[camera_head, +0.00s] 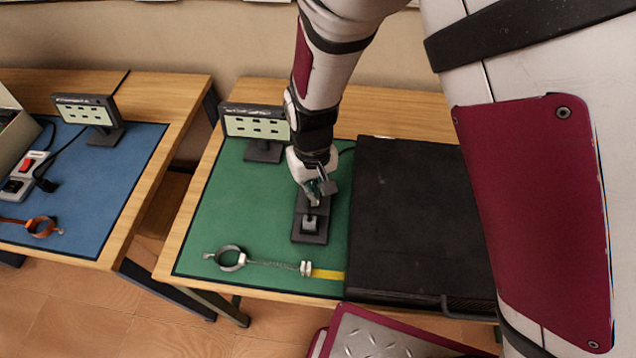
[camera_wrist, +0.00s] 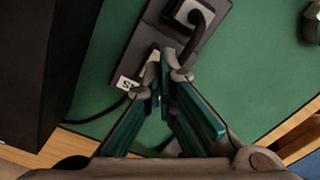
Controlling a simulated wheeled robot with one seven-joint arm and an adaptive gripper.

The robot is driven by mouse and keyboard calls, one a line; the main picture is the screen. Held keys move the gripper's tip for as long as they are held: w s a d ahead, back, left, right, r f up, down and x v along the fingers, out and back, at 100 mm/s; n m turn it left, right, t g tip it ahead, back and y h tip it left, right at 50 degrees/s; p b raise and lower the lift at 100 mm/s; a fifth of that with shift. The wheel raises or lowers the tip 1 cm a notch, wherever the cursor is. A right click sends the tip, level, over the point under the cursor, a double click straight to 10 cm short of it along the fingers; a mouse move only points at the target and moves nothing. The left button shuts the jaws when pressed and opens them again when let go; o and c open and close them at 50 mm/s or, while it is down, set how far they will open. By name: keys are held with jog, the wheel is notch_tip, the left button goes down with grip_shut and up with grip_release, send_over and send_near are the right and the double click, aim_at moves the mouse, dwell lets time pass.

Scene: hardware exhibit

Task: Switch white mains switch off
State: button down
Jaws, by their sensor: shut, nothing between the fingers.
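A dark mains strip (camera_head: 308,236) lies on the green mat in the head view. It also shows in the wrist view (camera_wrist: 204,62), with a dark plug (camera_wrist: 186,14) and its cable at the far end. My gripper (camera_head: 315,196) is shut and empty over the strip's near-arm end; it also shows in the wrist view (camera_wrist: 163,84). A small pale patch, possibly the white switch, shows just beyond the fingertips. The fingers hide most of it, so I cannot tell its position or whether I touch it. A white label (camera_wrist: 128,83) lies left of the fingers.
A black case (camera_head: 415,215) stands right of the strip. A display on a stand (camera_head: 255,123) is behind, and a metal clamp (camera_head: 231,259) with a spring lies in front. The left table's blue mat (camera_head: 100,185) holds a white strip with a red switch (camera_head: 26,165).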

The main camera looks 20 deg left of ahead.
jog(key=shift+f+b, duration=0.45)
jog(key=shift+f, duration=0.65)
dwell(0.6)
jog(key=shift+r, duration=0.1)
jog(key=shift+r+p, duration=2.05)
jog(key=shift+r, duration=1.35)
jog(key=w+d+r+m+t+y, duration=0.1)
jog(key=w+d+r+m+t, duration=0.2)
jog(key=d+r, duration=1.6)
jog(key=s+d+r+m+t+h, duration=0.1)
jog(key=s+d+r+m, duration=0.4)
jog(key=s+d+r, duration=0.6)
jog(key=s+d+t, duration=0.1)
jog(key=s+d, duration=0.2)
jog(key=d, duration=0.1)
jog(key=shift+d+r+m, duration=0.2)
jog(key=shift+m, duration=0.1)
